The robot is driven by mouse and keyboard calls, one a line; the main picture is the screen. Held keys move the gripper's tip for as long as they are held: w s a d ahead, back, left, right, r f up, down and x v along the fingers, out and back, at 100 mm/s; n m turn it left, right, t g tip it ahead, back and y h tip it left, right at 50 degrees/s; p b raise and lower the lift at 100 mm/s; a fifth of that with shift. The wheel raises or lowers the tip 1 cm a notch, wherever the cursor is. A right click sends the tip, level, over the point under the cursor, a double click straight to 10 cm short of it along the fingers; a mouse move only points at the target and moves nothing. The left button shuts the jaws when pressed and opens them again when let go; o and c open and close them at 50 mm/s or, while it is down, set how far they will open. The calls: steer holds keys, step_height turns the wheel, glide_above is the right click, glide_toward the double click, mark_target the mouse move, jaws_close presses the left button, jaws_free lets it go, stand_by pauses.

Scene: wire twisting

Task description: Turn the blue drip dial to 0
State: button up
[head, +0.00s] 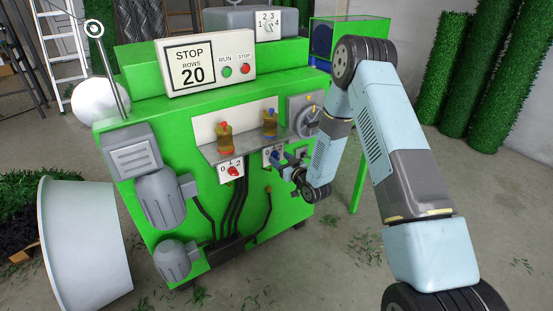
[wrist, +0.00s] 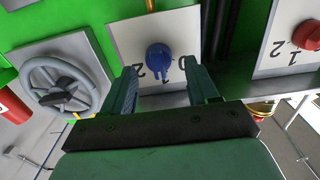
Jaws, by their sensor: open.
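The blue drip dial (head: 275,155) sits on a white plate on the front of the green machine, below the shelf, partly hidden by my gripper (head: 286,161) in the head view. In the wrist view the blue dial (wrist: 159,57) lies between and just beyond the fingertips of my gripper (wrist: 163,76), which is open and empty. The fingers stand on either side of the dial, with no contact visible. The dial's nub points down in the wrist view, seemingly near the middle mark; a 2 shows at its left and a 0 at its right.
A red dial (head: 233,171) on its own white plate is left of the blue one in the head view. A grey handwheel (wrist: 66,84) is left in the wrist view. Above are a shelf (head: 246,146) and two oil bottles. Black cables (wrist: 222,40) run close by.

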steer(key=shift+x, duration=0.9)
steer(key=c, duration=1)
steer(key=shift+a, duration=0.35)
steer(key=shift+d, duration=0.2)
